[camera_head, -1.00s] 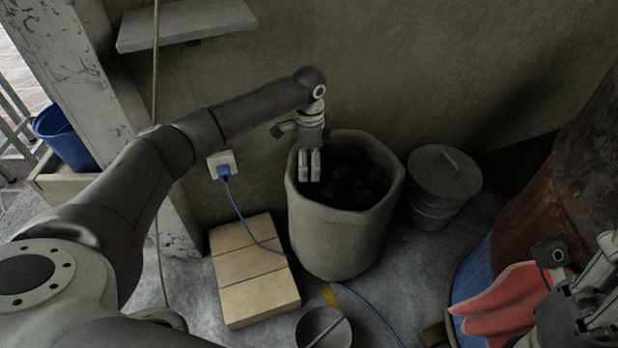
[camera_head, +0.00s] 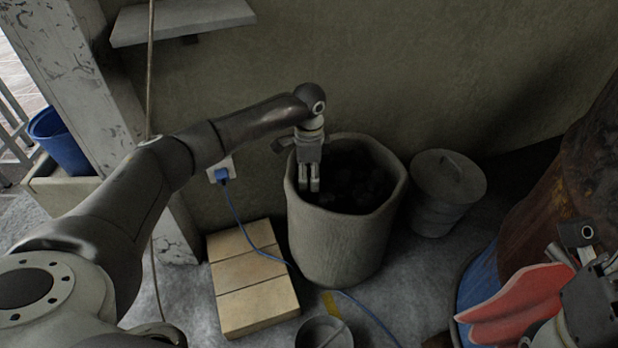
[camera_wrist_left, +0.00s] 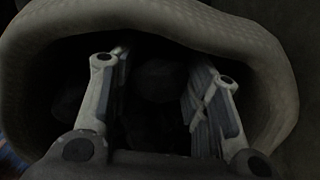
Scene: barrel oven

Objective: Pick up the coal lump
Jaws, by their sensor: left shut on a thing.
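My left gripper (camera_head: 309,186) reaches down inside the rim of a tall woven pot-like container (camera_head: 338,240). Dark coal lumps (camera_head: 362,185) fill its inside. In the left wrist view, my left gripper's fingers (camera_wrist_left: 160,88) are on either side of a dark coal lump (camera_wrist_left: 160,80) and are shut on it. The lump's outline is hard to make out in the shadow.
A blue cable (camera_head: 250,238) runs across the floor from a wall socket. A rusty barrel (camera_head: 560,200) is at right.

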